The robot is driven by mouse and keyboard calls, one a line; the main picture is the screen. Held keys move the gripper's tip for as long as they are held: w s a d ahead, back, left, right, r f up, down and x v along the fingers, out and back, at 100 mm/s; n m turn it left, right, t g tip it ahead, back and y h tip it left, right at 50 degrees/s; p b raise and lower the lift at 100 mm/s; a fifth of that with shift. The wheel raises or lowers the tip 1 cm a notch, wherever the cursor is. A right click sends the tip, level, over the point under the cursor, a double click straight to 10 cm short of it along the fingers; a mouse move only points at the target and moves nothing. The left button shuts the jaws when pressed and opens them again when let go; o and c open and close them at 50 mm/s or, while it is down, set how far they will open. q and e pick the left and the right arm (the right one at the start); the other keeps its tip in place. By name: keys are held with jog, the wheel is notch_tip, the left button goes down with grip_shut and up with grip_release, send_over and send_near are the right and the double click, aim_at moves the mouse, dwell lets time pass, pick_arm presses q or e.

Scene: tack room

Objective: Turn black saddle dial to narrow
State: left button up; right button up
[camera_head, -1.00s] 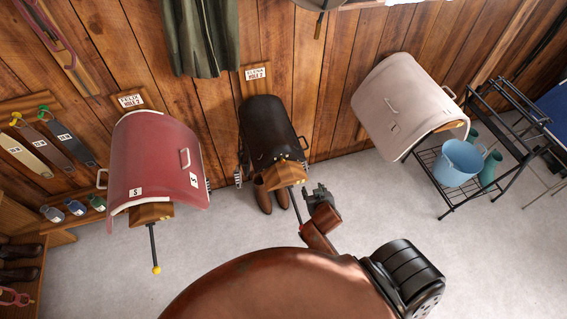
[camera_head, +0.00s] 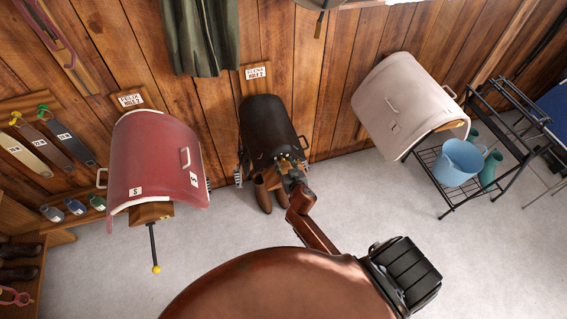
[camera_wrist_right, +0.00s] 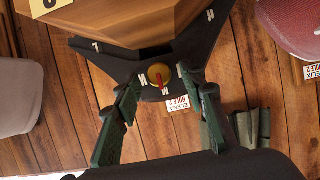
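The black saddle (camera_head: 268,125) hangs on its wooden rack against the wall, below a name card. My right gripper (camera_head: 291,176) is at the saddle's front end. In the right wrist view, a round brass-coloured dial (camera_wrist_right: 160,75) with a red pointer bar sits on the saddle's black front piece (camera_wrist_right: 130,62), with white marks around it. The right gripper's green fingers (camera_wrist_right: 161,88) are apart, one on each side of the dial as seen here. I cannot tell whether they touch it. In the head view the dial is too small and covered to read. My left gripper is not in view.
A red saddle (camera_head: 155,165) is at left, with a yellow-tipped rod (camera_head: 154,250) below it. A white saddle (camera_head: 400,100) is at right, beside a black rack with a blue bucket (camera_head: 459,162). Brown boots (camera_head: 263,196) stand under the black saddle. The floor between is clear.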

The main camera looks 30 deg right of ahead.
jog(key=shift+w+d+f, duration=0.1)
jog(key=shift+w+f, duration=0.05)
jog(key=shift+w, duration=0.25)
jog(key=shift+c, duration=0.2)
grip_shut()
